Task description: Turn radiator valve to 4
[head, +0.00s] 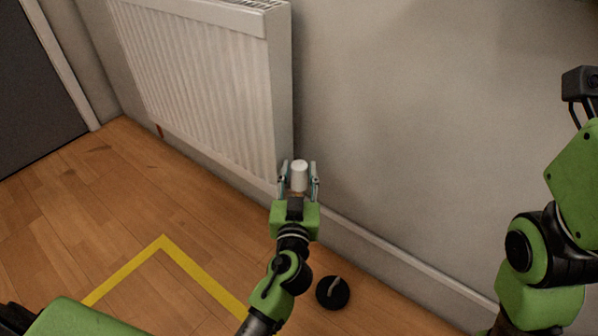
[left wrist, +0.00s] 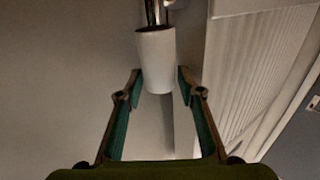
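The radiator valve knob (head: 299,176) is a white cylinder at the lower right corner of the white radiator (head: 200,75). In the left wrist view the knob (left wrist: 156,62) sits on a shiny metal stem, its end towards the camera. My left gripper (head: 298,180) is at the knob, one finger on each side. In the left wrist view its fingers (left wrist: 160,77) stand apart around the knob's near end, with slight gaps visible. I cannot read any number on the knob. My right arm is at the right edge; its fingers do not show.
The wall (head: 420,120) right of the radiator is bare, with a pale skirting board (head: 400,257) along its foot. A black round object (head: 332,293) with a grey upright part is on the wooden floor. Yellow tape (head: 205,279) marks the floor. A dark door (head: 35,85) is at left.

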